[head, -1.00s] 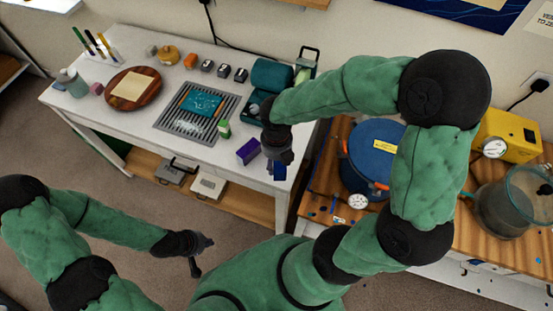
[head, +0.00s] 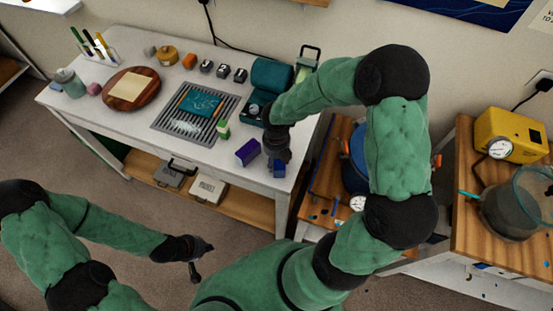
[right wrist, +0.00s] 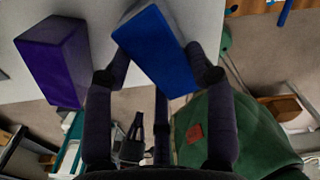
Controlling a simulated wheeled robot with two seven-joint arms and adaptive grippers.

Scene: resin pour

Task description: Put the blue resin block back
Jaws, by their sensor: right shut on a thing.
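The blue resin block (head: 279,169) is at the front right corner of the white table. It is held in my right gripper (head: 277,157). In the right wrist view the block (right wrist: 158,50) sits tilted between the two dark fingers (right wrist: 160,76), which press its sides. I cannot tell whether its underside touches the tabletop. A purple block (head: 248,152) stands on the table just left of it; it also shows in the right wrist view (right wrist: 55,60). My left gripper (head: 200,259) hangs empty over the floor in front of the table, its fingers apart.

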